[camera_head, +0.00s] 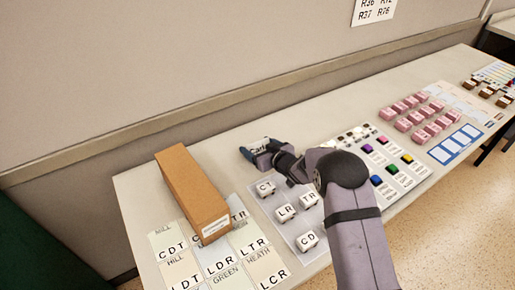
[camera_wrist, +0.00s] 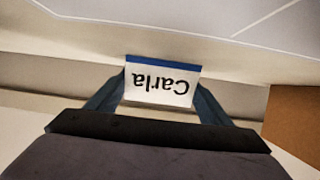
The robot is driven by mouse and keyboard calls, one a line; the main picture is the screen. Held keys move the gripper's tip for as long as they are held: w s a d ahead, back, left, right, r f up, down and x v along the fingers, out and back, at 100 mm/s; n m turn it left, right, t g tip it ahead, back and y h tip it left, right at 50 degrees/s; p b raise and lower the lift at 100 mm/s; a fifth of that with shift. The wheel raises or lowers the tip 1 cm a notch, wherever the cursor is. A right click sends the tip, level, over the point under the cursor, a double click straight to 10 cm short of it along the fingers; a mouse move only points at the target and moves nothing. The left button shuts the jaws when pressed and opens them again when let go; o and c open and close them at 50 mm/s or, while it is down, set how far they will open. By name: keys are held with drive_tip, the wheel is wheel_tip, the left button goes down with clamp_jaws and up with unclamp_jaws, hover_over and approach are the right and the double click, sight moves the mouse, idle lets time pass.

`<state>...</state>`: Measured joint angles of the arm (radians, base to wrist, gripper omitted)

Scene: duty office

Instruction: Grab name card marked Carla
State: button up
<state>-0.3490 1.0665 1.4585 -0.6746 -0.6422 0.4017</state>
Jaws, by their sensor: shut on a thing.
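The Carla name card (camera_wrist: 160,84) is white with a blue strip along one edge, and its lettering appears upside down in the wrist view. My gripper (camera_wrist: 158,95) is shut on it, with one finger at each side of the card. In the head view my gripper (camera_head: 262,152) is over the back part of the table, and a small part of the card (camera_head: 258,144) with its first letters shows between the fingers. I cannot tell whether the card touches the table.
A long brown box (camera_head: 190,190) stands to the left on the table (camera_head: 140,185). White blocks marked with letters (camera_head: 285,212) lie just in front of my gripper. Coloured blocks and pink blocks (camera_head: 415,115) lie to the right. A wall runs behind the table.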

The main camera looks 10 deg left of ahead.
drive_tip(key=shift+r, duration=0.1)
wheel_tip(320, 180, up, 10)
drive_tip(key=shift+f+b, duration=0.1)
drive_tip(key=shift+b, duration=0.2)
